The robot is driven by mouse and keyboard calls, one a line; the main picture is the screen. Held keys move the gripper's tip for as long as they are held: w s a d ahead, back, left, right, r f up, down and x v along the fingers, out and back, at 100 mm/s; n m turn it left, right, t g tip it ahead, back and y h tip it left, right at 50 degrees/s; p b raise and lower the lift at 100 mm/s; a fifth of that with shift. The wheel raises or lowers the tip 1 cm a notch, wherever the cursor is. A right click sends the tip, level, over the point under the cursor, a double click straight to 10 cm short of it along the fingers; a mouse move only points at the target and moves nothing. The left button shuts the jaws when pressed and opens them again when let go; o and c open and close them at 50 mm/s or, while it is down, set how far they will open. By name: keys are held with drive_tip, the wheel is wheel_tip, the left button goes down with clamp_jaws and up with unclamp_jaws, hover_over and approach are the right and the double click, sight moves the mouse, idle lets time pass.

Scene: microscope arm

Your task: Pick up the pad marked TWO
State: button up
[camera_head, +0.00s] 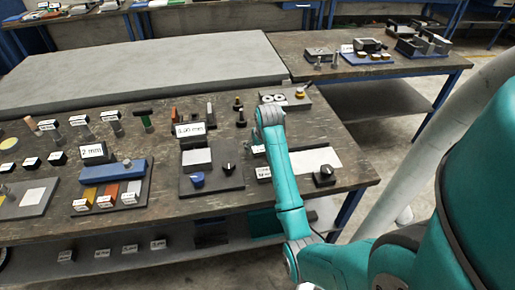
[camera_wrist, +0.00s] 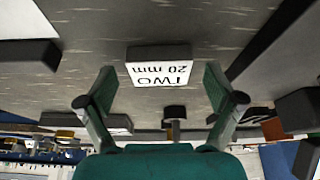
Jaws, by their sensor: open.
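The pad marked TWO, 20 mm (camera_wrist: 160,70), is a dark block with a white label that reads upside down in the wrist view. It lies on the dark, scratched tabletop (camera_wrist: 225,22), near the middle of that view. My gripper (camera_wrist: 159,80) is open, with its two green fingers apart to the left and right of the pad in the picture. The pad appears between the fingertips or a little beyond them; contact cannot be told. In the head view my teal arm reaches over the right part of the workbench; I cannot single out the pad or the fingers there.
A blue-knobbed board (camera_head: 212,178) and a white-plated board with a black knob (camera_head: 325,175) flank my arm. A block labelled 2 mm (camera_head: 93,151) stands farther left. A dark block (camera_wrist: 30,54) lies left in the wrist view. A second table (camera_head: 375,80) stands behind right.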

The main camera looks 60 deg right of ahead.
drive_tip(key=c, duration=1.6)
